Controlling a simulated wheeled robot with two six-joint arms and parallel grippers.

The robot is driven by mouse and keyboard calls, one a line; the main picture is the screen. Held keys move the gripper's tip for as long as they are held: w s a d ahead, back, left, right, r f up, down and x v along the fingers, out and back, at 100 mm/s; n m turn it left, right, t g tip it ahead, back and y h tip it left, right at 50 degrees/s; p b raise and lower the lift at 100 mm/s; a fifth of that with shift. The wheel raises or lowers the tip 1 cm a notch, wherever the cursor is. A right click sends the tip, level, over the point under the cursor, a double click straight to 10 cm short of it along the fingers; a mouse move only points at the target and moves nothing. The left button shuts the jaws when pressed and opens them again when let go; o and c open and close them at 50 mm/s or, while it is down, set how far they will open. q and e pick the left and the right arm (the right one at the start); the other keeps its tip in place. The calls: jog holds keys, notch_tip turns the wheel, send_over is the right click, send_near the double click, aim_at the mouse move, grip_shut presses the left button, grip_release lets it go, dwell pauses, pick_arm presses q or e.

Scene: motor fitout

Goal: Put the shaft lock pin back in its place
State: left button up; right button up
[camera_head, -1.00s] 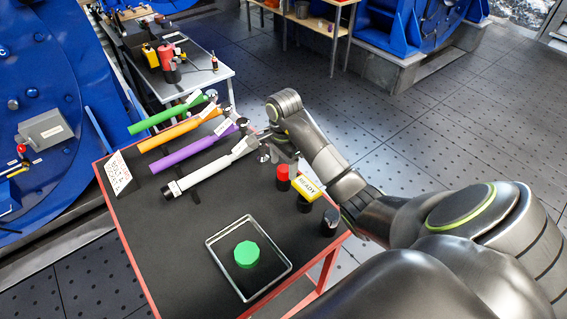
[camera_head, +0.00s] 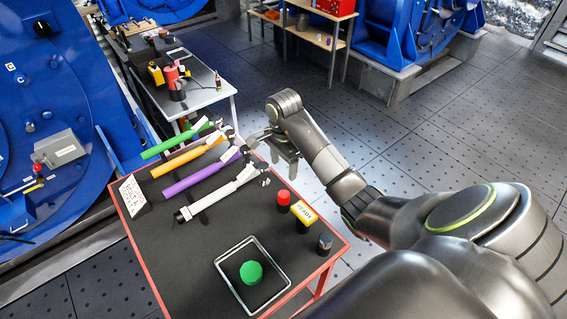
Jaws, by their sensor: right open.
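I cannot tell for sure which thing is the shaft lock pin or where its place is. A red-knobbed piece (camera_head: 38,169) shows beside a grey box on the large blue motor (camera_head: 75,95) at the left. My right gripper (camera_head: 274,149) is open and looks empty, over the table's far right edge, near the head ends of the long tools. My left gripper is not in view.
Green, orange, purple (camera_head: 203,175) and white (camera_head: 217,195) handled tools lie side by side. A yellow-labelled block (camera_head: 304,213) and a dark cylinder (camera_head: 324,244) stand at right. A tray (camera_head: 221,265) holds a green cap (camera_head: 251,272). A second bench (camera_head: 205,92) stands behind.

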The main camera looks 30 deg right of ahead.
notch_tip(320, 180, up, 4)
jog(key=p, duration=0.2)
jog(key=shift+f+p, duration=0.15)
jog(key=shift+p, duration=0.2)
